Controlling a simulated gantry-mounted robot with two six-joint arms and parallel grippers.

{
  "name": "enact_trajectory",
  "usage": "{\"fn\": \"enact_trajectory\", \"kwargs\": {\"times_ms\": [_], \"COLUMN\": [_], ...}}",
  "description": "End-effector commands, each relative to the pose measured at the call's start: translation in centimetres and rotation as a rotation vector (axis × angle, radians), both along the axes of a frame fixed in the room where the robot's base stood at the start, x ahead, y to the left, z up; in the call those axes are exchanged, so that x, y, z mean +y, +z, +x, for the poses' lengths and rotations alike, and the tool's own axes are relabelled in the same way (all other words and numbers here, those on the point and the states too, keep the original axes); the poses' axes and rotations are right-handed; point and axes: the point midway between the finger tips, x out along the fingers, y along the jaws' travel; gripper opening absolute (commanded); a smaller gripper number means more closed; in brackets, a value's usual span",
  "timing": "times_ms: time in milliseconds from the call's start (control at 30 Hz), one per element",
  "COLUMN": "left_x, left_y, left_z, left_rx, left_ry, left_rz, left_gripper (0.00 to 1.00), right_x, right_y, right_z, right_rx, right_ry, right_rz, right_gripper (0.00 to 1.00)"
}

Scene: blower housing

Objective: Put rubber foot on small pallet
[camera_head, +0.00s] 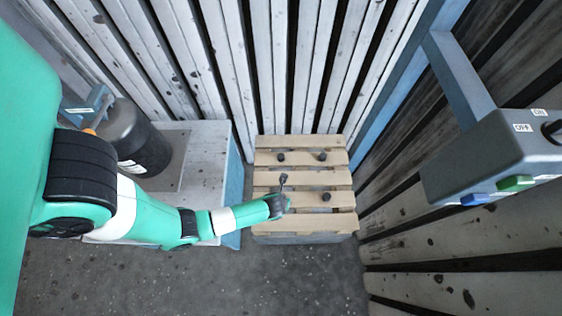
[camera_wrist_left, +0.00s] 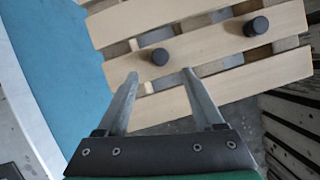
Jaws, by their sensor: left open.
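The small pallet (camera_head: 300,225) is made of pale wooden slats and also fills much of the left wrist view (camera_wrist_left: 210,92). Dark, round rubber feet stand on it: one at back left (camera_head: 280,157), one at back right (camera_head: 322,156) and one at right (camera_head: 326,196). My left gripper (camera_head: 283,180) is over the pallet's left part, open. In the left wrist view, one rubber foot (camera_wrist_left: 160,56) shows just beyond the gap between the open fingertips (camera_wrist_left: 159,74); no contact shows. Another foot (camera_wrist_left: 257,26) is farther right. My right gripper is not in view.
A grey-topped bench with blue sides (camera_head: 205,160) stands left of the pallet, carrying a dark cylindrical housing (camera_head: 135,140). Slatted walls (camera_head: 240,60) close in behind and right. A grey control box (camera_head: 490,155) with buttons juts in at right. Floor is clear in front.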

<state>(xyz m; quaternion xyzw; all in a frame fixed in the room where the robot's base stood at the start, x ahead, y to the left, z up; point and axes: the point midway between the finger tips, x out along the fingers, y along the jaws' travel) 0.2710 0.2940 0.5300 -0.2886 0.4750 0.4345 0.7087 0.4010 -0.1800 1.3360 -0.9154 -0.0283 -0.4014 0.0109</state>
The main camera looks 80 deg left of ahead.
Motion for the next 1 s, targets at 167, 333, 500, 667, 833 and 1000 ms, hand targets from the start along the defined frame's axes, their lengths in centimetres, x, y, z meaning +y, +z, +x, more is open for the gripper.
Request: {"fn": "enact_trajectory", "kwargs": {"times_ms": [167, 333, 500, 667, 833, 1000], "left_x": [-1.0, -1.2, -1.2, -1.1, 1.3, 4.3], "left_y": [3.0, 3.3, 3.2, 3.4, 8.1, 22.9], "left_z": [-0.5, -0.6, -0.6, -0.3, 6.0, 17.1], "left_rx": [0.000, 0.000, 0.001, -0.008, -0.178, -0.509], "left_ry": [-0.001, 0.000, 0.000, -0.004, -0.109, -0.335], "left_rz": [0.000, 0.000, 0.000, 0.007, 0.163, 0.581], "left_gripper": [0.69, 0.69, 0.69, 0.69, 0.69, 0.69], "right_x": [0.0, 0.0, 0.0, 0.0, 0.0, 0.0], "right_y": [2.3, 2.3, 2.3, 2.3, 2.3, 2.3], "right_z": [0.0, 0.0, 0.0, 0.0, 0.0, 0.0], "right_rx": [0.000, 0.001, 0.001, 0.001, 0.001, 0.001], "right_ry": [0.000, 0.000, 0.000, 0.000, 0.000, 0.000], "right_rz": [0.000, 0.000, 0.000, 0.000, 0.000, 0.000], "right_gripper": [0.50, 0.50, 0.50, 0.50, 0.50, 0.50]}}
